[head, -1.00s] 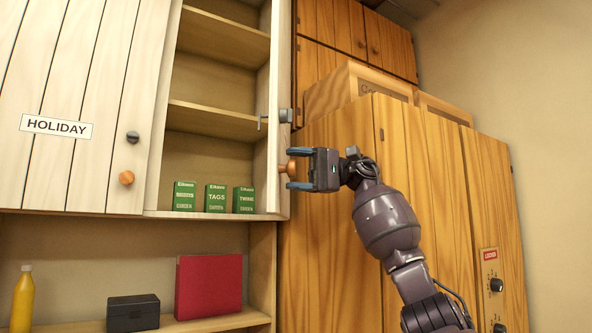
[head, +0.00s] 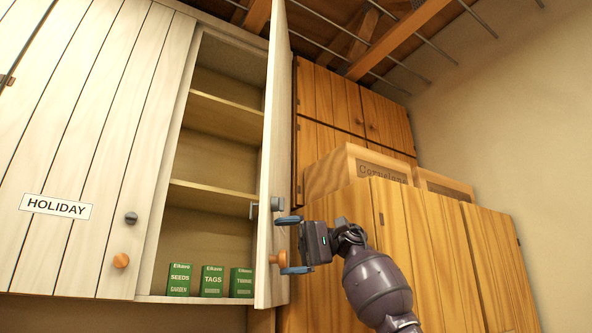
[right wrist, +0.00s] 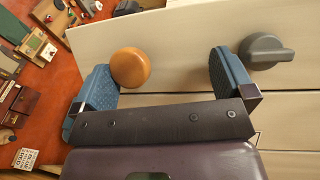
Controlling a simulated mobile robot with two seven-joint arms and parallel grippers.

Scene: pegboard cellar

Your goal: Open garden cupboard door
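The garden cupboard door (head: 275,150), a pale wooden panel, stands swung open, seen nearly edge-on in the head view. Its round orange knob (head: 274,259) and grey turn latch (head: 277,203) are on the face toward my right gripper (head: 284,245). That gripper is open, with its blue fingers at the door face. In the right wrist view the knob (right wrist: 130,67) lies between the fingers, close to the left one, not clasped; the latch (right wrist: 264,51) is just outside the right one. Green Elkase boxes (head: 212,281) stand on the cupboard's bottom shelf. My left gripper is out of view.
The closed HOLIDAY door (head: 90,150) is to the left, with its own knob (head: 121,261) and dark latch. Brown wooden cabinets (head: 420,230) with crates (head: 358,172) on top stand close on the right.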

